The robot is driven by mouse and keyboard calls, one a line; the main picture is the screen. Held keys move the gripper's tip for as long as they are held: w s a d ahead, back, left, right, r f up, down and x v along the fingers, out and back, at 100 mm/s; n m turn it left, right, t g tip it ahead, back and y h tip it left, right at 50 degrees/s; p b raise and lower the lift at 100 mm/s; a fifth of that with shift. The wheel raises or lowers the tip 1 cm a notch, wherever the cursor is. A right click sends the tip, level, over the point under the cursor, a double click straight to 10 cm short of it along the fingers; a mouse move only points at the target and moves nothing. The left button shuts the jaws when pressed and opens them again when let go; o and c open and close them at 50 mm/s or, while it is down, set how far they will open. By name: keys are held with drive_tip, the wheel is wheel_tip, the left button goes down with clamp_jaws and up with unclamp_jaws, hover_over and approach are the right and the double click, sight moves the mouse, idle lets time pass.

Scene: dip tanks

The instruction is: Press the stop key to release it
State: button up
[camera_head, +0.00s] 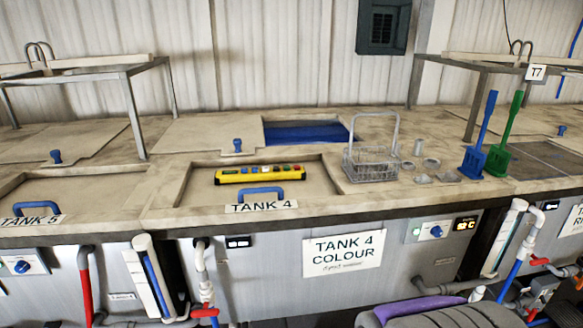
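A yellow control box (232,179) lies on the recessed lid of Tank 4, just behind the lid's blue handle (262,191). It has a row of several small coloured keys on its top face, some of them red and green. The keys are too small to tell which is the stop key, or whether any is pressed in. My gripper is not in view, and nothing is seen touching the box.
A wire basket (371,168) with a tall handle stands right of the lid, with small metal pieces beside it. A blue scoop (473,161) and a green scoop (497,160) stand farther right. Behind the box, an opening shows blue liquid (305,134). Metal frames stand at both sides.

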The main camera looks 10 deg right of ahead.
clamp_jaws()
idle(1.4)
